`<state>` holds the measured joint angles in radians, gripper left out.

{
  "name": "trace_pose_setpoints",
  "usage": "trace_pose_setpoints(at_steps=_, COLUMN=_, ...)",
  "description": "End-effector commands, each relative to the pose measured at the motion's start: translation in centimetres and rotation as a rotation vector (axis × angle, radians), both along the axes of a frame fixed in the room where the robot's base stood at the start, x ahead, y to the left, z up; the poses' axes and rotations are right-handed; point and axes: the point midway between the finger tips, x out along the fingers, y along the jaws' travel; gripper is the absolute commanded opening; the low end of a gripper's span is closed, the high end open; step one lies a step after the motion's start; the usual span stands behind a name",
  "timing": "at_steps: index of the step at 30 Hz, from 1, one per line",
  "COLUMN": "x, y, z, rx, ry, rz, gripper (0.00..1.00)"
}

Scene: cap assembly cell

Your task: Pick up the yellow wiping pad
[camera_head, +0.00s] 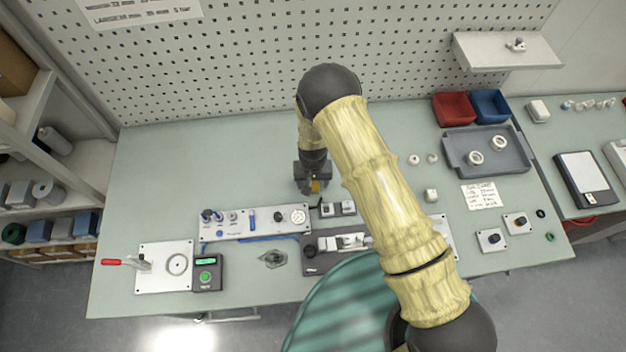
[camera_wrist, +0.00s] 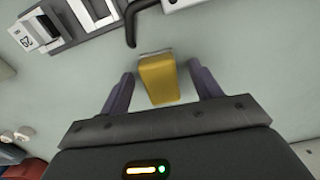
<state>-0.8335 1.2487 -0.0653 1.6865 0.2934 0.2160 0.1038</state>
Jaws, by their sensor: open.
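The yellow wiping pad (camera_wrist: 159,80) is a small block on the pale green table, between the two fingers of my gripper (camera_wrist: 160,88) in the wrist view. A gap shows on each side of it, and the gripper is open. In the head view, my gripper (camera_head: 313,188) points down at the table behind the panel with knobs. Only a bit of the yellow pad (camera_head: 315,186) shows there, mostly hidden by the gripper.
A long panel with knobs (camera_head: 240,231) and small white blocks (camera_head: 348,207) stand close to the gripper. A grey tray (camera_head: 512,160) with white rings, a red bin (camera_head: 453,108) and a blue bin (camera_head: 490,106) are at the right. The table's left rear (camera_head: 200,160) is clear.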

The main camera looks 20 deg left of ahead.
Motion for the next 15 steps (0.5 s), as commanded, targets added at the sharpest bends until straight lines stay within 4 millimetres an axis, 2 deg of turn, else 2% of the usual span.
trace_pose_setpoints(at_steps=15, x=0.02, y=-0.01, z=-0.58, rx=0.0, ry=0.0, rz=0.0, gripper=0.64)
